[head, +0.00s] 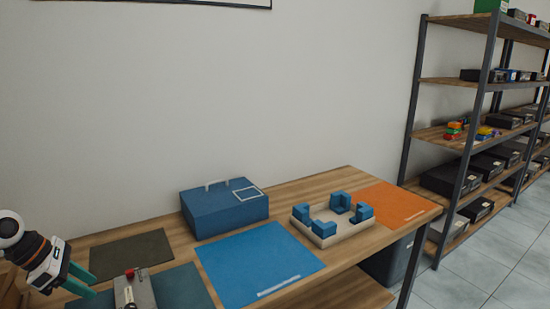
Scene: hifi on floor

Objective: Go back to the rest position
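My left gripper (94,287) is at the lower left of the head view, with its arm coming in from the left edge. Its two green fingers are apart with nothing seen between them. They are over the left part of the wooden workbench (300,192), near a teal mat (190,288) and a dark olive mat (132,254). I cannot tell how high they are above it. My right gripper is not in view.
A grey fixture with a red knob (130,273) stands just right of the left fingers. A blue case (222,212), blue mat (255,262), beige tray (340,236) with blue blocks and orange mat (397,202) lie farther right. Loaded shelves (440,135) stand at right.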

